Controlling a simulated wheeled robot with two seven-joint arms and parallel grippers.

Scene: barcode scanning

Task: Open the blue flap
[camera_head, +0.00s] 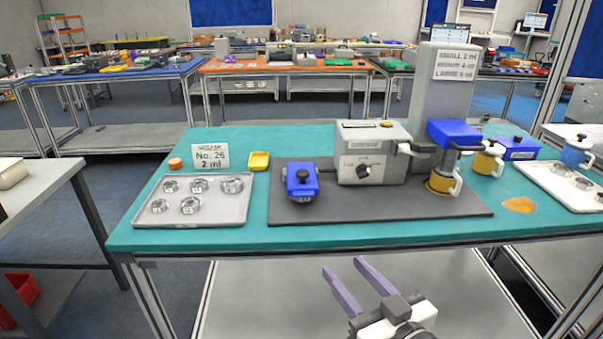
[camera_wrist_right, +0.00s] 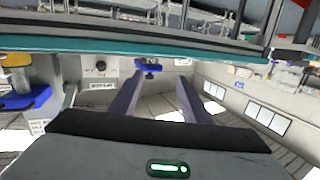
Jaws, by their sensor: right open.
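Two blue parts could be the blue flap, and I cannot tell which. A blue block with a black knob (camera_head: 302,180) lies on the dark mat, left of the grey box with a dial (camera_head: 370,165). A blue lid-like part (camera_head: 455,133) sits above a yellow cup (camera_head: 443,182) at the tall grey machine. Both also show upside down in the right wrist view, as the small blue block (camera_wrist_right: 148,66) and the blue part (camera_wrist_right: 25,98). My right gripper (camera_head: 340,264) is open and empty, below and in front of the table edge. My left gripper is not in view.
The teal table (camera_head: 400,236) carries a grey tray with metal rings (camera_head: 160,217), a sign (camera_head: 210,156), a yellow dish (camera_head: 259,161) and a dark mat (camera_head: 400,208). Its front edge lies between my right gripper and the objects. A second blue block (camera_head: 519,148) stands at the right.

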